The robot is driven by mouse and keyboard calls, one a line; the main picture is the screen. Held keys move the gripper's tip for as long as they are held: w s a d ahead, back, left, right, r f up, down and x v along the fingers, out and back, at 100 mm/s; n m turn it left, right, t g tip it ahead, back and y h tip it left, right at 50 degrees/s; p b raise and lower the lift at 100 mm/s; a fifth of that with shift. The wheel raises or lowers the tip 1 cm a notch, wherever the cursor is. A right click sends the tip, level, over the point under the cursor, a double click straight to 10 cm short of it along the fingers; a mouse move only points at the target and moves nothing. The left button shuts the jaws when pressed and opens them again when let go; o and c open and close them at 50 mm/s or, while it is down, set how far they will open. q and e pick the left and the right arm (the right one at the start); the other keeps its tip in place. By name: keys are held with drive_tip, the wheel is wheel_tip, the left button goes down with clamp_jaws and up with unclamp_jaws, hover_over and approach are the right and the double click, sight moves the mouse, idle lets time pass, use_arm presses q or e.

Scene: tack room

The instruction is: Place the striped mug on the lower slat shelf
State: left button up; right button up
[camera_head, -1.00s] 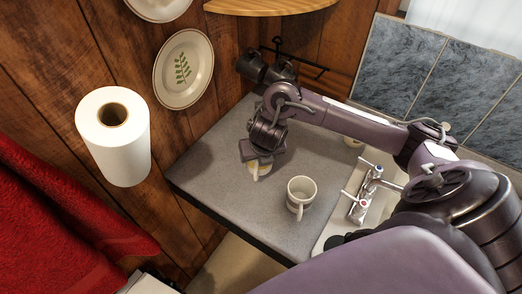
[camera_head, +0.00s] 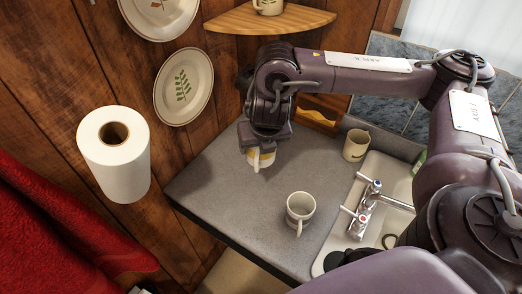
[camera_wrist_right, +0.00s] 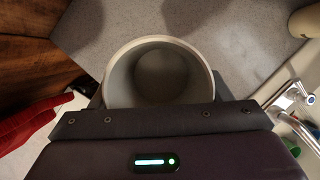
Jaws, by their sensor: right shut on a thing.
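The striped mug (camera_head: 262,159), pale with a yellow band, hangs below my right gripper (camera_head: 264,145) over the grey counter. The gripper is shut on it. In the right wrist view the mug (camera_wrist_right: 160,72) shows from above, its open mouth at the jaws; its stripe is hidden there. A slatted wooden piece (camera_head: 318,116) stands at the back of the counter, partly hidden by my arm; I cannot tell whether it is the lower slat shelf. My left gripper is out of view.
A white mug (camera_head: 300,208) stands on the counter (camera_head: 225,190), another mug (camera_head: 356,145) by the sink tap (camera_head: 368,200). A wooden corner shelf (camera_head: 285,20) higher up holds a mug (camera_head: 268,6). Wall plates (camera_head: 184,85) and a paper roll (camera_head: 115,160) are at left.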

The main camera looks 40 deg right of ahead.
drive_tip(key=shift+r, duration=0.5)
